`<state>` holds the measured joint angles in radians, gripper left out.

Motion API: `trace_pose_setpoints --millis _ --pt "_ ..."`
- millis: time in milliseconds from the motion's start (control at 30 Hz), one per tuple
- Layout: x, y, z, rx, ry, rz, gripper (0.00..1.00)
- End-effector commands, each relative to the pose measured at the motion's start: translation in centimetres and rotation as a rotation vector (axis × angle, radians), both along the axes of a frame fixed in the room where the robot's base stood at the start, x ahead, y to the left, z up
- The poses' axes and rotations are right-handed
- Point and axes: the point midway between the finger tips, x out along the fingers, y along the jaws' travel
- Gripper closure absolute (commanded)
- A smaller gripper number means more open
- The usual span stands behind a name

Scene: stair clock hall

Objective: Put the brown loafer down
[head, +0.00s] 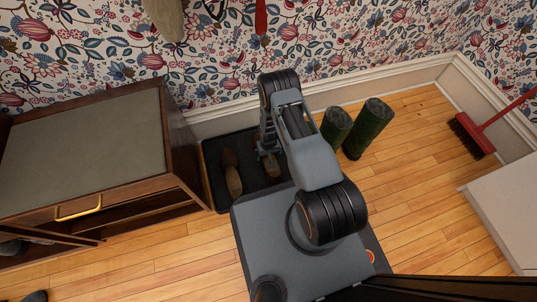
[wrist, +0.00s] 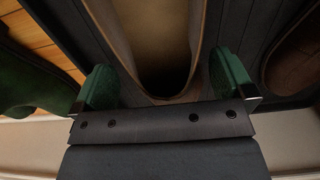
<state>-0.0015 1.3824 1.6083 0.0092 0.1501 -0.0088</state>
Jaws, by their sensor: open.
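A brown loafer (head: 273,166) rests on the black tray (head: 212,160), under my gripper (head: 267,148). In the wrist view, this loafer (wrist: 150,38) points away with its opening up and one end near the gripper body. My gripper (wrist: 164,82) is open, with one green fingertip on each side of that end. The fingers look slightly apart from the shoe. A second brown loafer (head: 232,173) lies beside it on the tray, to the left; it shows partly at the right edge of the wrist view (wrist: 296,62).
Green boots (head: 368,130) stand right of the tray, close to my arm. A wooden cabinet (head: 90,140) stands close on the left. The papered wall is behind. A red broom (head: 473,136) leans at the far right, with clear floor (head: 415,165) before it.

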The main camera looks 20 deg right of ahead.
Motion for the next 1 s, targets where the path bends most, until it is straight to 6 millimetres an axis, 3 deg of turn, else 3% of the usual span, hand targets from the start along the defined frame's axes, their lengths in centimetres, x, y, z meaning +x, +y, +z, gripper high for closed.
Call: trace_pose_setpoints --millis 33,200,400,633,733,867,1000 --pt "0.0 0.0 1.7 0.0 -0.001 0.0 0.0" --pt "0.0 0.0 5.1 0.0 -0.001 0.0 0.0" --pt "0.0 0.0 8.2 0.0 0.0 0.0 0.0" --pt "0.2 0.0 10.4 0.0 -0.003 0.0 0.0" --pt "1.0 0.0 12.6 0.0 -0.014 0.0 0.0" --pt "2.4 0.0 18.1 0.0 -0.039 -0.001 0.0" --pt "3.0 0.0 26.1 0.001 -0.071 -0.002 0.0"
